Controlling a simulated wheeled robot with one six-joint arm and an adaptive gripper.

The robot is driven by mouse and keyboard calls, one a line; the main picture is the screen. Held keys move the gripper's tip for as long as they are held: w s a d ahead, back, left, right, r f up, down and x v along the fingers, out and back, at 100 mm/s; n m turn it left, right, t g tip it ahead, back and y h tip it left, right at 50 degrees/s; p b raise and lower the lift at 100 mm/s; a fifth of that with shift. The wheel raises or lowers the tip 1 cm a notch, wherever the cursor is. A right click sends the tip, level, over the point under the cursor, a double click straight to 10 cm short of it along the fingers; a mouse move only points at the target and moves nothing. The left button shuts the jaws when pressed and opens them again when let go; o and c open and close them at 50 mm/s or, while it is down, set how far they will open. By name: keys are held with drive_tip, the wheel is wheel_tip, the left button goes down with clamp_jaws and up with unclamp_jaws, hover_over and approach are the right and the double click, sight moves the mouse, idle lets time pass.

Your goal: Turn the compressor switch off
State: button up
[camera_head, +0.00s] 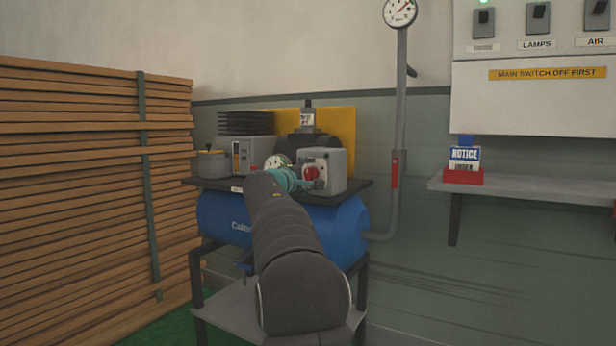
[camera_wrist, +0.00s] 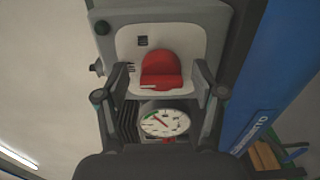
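The compressor (camera_head: 285,220) has a blue tank, which also shows at the right of the wrist view (camera_wrist: 270,80). On its top plate sits a grey switch box (camera_head: 332,170) with a red rotary switch (camera_head: 312,173). In the wrist view the red switch (camera_wrist: 160,68) sits on a pale panel, framed between my fingers. My gripper (camera_head: 303,183) is at the front of the box, close to the switch. In the wrist view my gripper (camera_wrist: 161,80) is open, one finger on each side of the switch with gaps. I cannot tell whether a finger touches it.
A round gauge (camera_wrist: 165,122) lies below the switch in the wrist view. A stack of planks (camera_head: 80,180) stands left. A switch panel (camera_head: 540,100) hangs above the shelf.

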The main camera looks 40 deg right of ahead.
drive_tip(key=shift+a, duration=0.15)
drive_tip(key=v, duration=1.1)
drive_tip(key=shift+s+a, duration=0.15)
drive_tip(key=shift+a, duration=0.25)
wheel_tip(320, 180, down, 12)
drive_tip(key=s+a+g+y, duration=0.1)
drive_tip(key=s+g+y, duration=0.1)
drive_tip(key=y, duration=0.2)
drive_tip(key=s+a+f+m+g+y+p, duration=0.15)
drive_tip(key=s+a+f+y, duration=0.25)
drive_tip(key=s+a+f, duration=0.45)
drive_tip(key=s+a+f+m+t+y+p, duration=0.1)
drive_tip(key=s+a+y, duration=0.3)
drive_tip(key=s+a, duration=0.7)
drive_tip(key=s+a+f+m+t+y+p, duration=0.1)
drive_tip(key=s+a+f+m+y+p, duration=0.1)
drive_tip(key=s+a, duration=0.9)
drive_tip(key=shift+s+f+y+p, duration=0.35)
drive_tip(key=shift+s+y+p, duration=0.4)
drive_tip(key=shift+s+y, duration=0.75)
